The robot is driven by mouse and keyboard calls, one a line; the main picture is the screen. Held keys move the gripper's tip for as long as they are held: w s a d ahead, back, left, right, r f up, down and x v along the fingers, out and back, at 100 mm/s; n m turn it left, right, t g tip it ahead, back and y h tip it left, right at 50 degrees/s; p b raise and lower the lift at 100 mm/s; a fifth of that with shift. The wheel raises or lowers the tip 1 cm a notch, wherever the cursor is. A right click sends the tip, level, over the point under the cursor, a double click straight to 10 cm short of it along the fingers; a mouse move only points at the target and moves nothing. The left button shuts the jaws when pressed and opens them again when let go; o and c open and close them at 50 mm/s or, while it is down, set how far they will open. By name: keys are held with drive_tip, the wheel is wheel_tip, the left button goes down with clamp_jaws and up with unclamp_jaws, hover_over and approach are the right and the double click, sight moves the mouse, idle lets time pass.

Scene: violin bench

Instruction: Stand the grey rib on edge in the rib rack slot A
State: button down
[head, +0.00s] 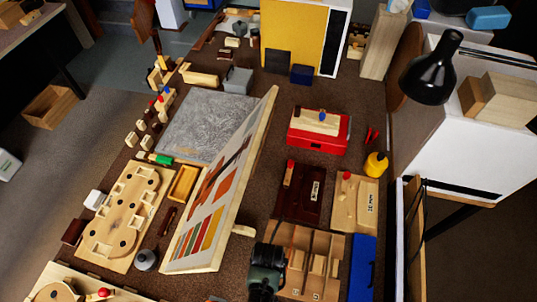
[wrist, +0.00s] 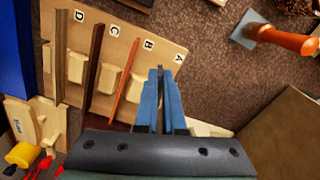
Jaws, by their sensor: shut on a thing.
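The rib rack (wrist: 135,30) is a pale wooden board with slots lettered D, C, B and A from left to right in the wrist view. My gripper (wrist: 160,85) has its blue fingers shut on a thin dark strip, the grey rib (wrist: 160,72), seen nearly edge-on between them. The fingers are over the rack's right end, just left of the letter A. Whether the rib's lower edge is inside slot A or above it, I cannot tell. In the head view the rack (head: 335,240) shows at the bottom; my dark wrist covers its left end and hides the rib.
Thin ribs stand beside D (wrist: 60,55), C (wrist: 93,58) and B (wrist: 122,85). A blue case (head: 362,268) lies against the rack's right side in the head view. A large leaning chart board (head: 222,190) rises to its left. An orange-handled scraper (wrist: 285,40) lies on bench beyond.

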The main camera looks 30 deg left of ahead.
drive_tip(key=shift+f+b, duration=3.05)
drive_tip(key=shift+f, duration=0.7)
drive_tip(key=c, duration=0.9)
unclamp_jaws()
drive_tip(key=shift+c, duration=0.2)
drive_tip(key=shift+r, duration=0.15)
wheel_tip(320, 180, up, 13)
drive_tip(key=shift+f+p, duration=0.1)
drive_tip(key=shift+p, duration=0.25)
